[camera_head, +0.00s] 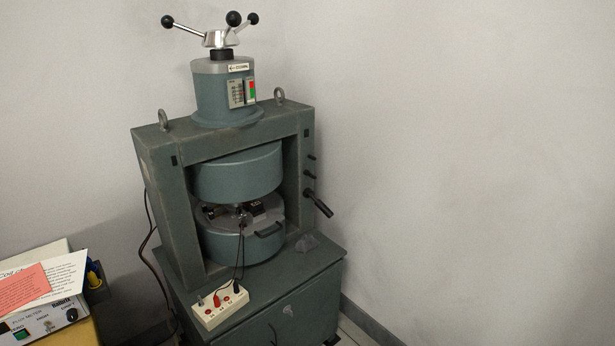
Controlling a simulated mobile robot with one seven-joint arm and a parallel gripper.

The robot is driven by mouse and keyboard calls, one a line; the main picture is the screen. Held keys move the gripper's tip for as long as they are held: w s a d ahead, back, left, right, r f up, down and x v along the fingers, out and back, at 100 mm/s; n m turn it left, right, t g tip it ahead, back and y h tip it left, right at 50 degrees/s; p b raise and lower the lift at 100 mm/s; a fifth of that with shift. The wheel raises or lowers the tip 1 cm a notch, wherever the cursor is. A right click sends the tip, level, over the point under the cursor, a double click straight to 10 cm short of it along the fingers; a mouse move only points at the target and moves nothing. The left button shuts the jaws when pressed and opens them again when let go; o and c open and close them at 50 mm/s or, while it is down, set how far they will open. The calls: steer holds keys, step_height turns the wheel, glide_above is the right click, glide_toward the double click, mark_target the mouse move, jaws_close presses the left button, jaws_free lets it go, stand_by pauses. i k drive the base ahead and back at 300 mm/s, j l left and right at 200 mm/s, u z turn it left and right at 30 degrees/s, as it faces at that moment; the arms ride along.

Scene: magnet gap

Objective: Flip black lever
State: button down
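A black lever (318,204) sticks out from the right side of the grey-green magnet machine (160,200). It points down and to the right, with a thick black handle at its outer end. Two smaller dark pegs (310,175) sit above it on the same side post. A hub with three arms and black ball knobs (220,38) tops the machine. My gripper is not in view, and nothing covers the lever.
A white box with red and black plugs (221,305) sits on the machine's front ledge. A meter with papers (42,292) stands at the lower left. A bare wall (470,150) is behind and right; the space right of the lever looks clear.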

mark_target(320, 205)
steer(key=i+l, duration=0.55)
steer(key=i, duration=0.5)
